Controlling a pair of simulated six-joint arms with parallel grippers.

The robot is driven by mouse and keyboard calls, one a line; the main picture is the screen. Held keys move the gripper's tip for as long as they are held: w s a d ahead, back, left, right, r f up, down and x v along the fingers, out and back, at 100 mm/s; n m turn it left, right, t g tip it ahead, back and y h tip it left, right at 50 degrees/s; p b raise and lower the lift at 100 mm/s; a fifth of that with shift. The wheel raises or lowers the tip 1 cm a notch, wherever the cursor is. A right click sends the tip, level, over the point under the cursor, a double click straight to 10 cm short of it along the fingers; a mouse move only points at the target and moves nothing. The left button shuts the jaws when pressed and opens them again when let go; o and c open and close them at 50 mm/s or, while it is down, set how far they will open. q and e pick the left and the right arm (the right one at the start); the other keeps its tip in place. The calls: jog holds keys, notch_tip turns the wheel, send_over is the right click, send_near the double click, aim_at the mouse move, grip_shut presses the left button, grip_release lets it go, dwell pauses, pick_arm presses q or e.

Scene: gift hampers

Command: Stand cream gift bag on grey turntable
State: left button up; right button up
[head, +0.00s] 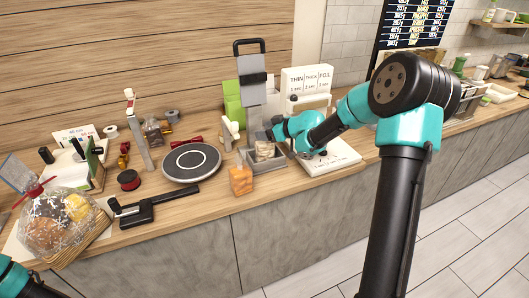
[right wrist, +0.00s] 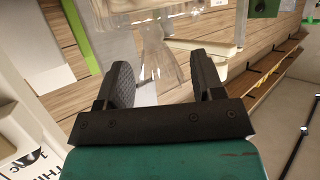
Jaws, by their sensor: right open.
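The cream gift bag (head: 264,150) stands in a small grey tray (head: 268,165) right of the middle of the counter. The grey turntable (head: 191,162), a round dark disc with a pale ring, lies to its left with nothing on it. My right gripper (head: 269,135) is at the top of the cream bag and partly hides it. In the right wrist view its two fingers (right wrist: 162,82) are apart, with a see-through gathered bag top (right wrist: 155,55) showing between or beyond them; contact cannot be told. Only part of my left arm shows at the lower left; its gripper is out of view.
An orange bag (head: 241,181) stands just in front of the tray. A black tool (head: 150,207) lies in front of the turntable, and a red-and-black spool (head: 129,180) is left of it. A wrapped basket (head: 95,243) stands at the left front.

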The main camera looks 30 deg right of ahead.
jog(key=shift+x, duration=1.05)
grip_shut()
